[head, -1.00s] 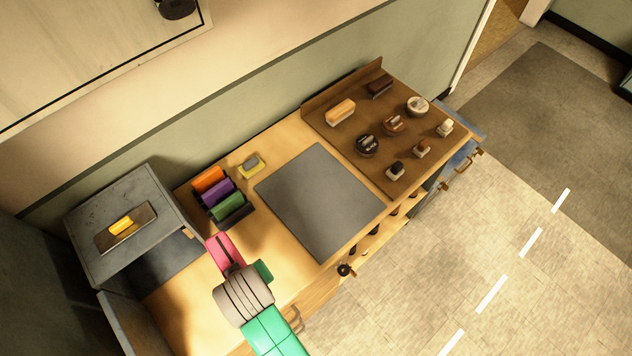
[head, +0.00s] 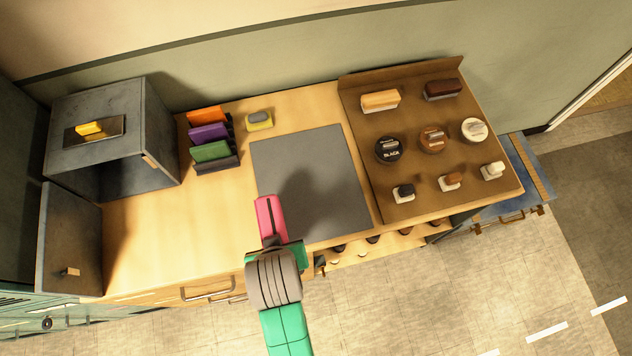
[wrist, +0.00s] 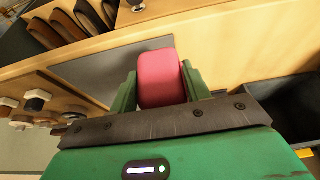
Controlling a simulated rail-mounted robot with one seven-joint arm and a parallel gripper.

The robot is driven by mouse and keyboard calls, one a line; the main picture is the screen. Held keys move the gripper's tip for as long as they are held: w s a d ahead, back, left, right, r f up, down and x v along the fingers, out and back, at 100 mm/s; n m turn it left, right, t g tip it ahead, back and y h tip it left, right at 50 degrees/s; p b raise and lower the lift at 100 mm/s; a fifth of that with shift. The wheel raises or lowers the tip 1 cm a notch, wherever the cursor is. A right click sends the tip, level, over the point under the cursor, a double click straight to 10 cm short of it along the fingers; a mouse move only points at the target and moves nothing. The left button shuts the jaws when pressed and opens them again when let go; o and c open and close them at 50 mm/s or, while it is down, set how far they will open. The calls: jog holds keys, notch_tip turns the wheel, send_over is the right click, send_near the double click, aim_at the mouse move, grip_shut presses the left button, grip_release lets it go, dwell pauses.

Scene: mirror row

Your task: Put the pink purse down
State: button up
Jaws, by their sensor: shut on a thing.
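The pink purse (head: 270,217) is in my gripper, near the front left edge of the grey mat (head: 312,170) in the head view. My gripper (head: 272,240) is shut on it. In the wrist view the purse (wrist: 160,78) sits between the two green fingers (wrist: 160,92), with part of the grey mat (wrist: 110,72) behind it. From these views I cannot tell how far above the worktop the purse is.
A rack with orange, purple and green purses (head: 210,151) and a yellow-grey sponge-like item (head: 259,121) stand behind. An open grey cabinet (head: 110,135) is at left. A brown board (head: 410,165) with brushes and tins is at right. Most of the mat is clear.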

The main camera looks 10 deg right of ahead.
jog(key=w+d, duration=0.3)
jog(key=w, duration=0.1)
jog(key=w+d+p, duration=0.1)
jog(key=w+d, duration=0.1)
jog(key=w, duration=0.3)
jog(key=w+d+f+p, duration=0.1)
jog(key=w+d, duration=0.2)
jog(key=w, duration=0.1)
jog(key=shift+w+d+f, duration=0.1)
jog(key=shift+w+d, duration=0.15)
jog(key=shift+d, duration=0.05)
jog(key=shift+f+p, duration=0.3)
jog(key=shift+f, duration=1.5)
jog(key=shift+f, duration=0.15)
jog(key=o, duration=1.1)
jog(key=shift+c, duration=0.2)
jog(key=v, duration=1.2)
